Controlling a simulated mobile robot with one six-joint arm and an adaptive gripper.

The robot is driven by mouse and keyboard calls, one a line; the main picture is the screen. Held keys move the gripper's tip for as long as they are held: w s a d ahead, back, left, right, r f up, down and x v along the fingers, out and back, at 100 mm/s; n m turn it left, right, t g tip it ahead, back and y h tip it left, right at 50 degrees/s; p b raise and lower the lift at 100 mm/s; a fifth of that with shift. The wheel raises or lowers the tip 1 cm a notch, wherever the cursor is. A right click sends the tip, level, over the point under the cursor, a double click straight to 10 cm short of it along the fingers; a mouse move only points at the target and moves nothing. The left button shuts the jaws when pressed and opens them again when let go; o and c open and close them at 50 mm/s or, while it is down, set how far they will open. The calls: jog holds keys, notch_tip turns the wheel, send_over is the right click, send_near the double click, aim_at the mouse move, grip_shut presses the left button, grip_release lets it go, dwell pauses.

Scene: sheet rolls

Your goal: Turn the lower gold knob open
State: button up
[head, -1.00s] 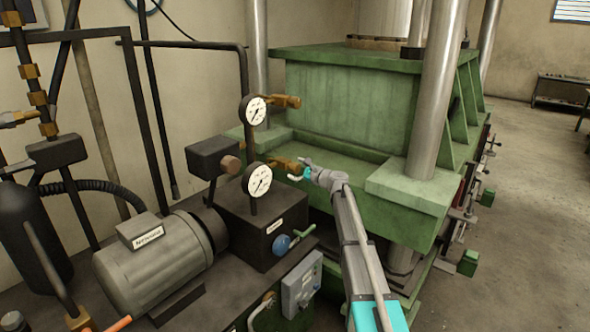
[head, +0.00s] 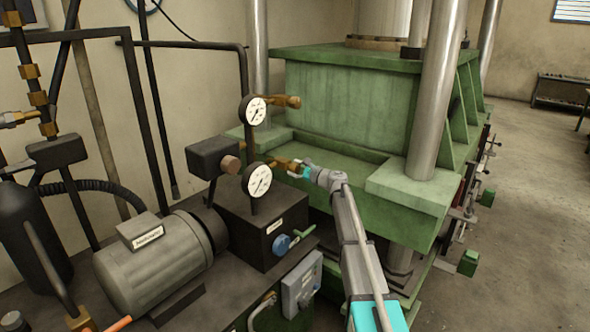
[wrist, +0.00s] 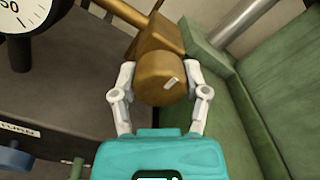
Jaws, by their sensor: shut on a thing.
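The lower gold knob (wrist: 162,79) sits at the end of a gold valve body beside the lower gauge. In the wrist view its round face carries a pale mark, tilted off vertical. My gripper (wrist: 161,92) is shut on the knob, with one pale finger on its left side and one on its right. In the head view the lower valve (head: 279,163) shows left of my gripper (head: 299,168), which hides the knob's end. The upper gold knob (head: 292,101) is above, clear of my arm.
Two white gauges stand close by, the upper gauge (head: 254,110) and the lower gauge (head: 257,180). The green press (head: 345,105) rises behind and to the right. A dark box with a blue knob (head: 281,244) is below left.

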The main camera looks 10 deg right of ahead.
jog(key=shift+n, duration=0.4)
jog(key=n, duration=1.2)
jog(key=shift+n, duration=0.3)
jog(key=n, duration=0.4)
jog(key=shift+n, duration=0.3)
jog(key=o, duration=1.2)
jog(key=shift+c, duration=0.2)
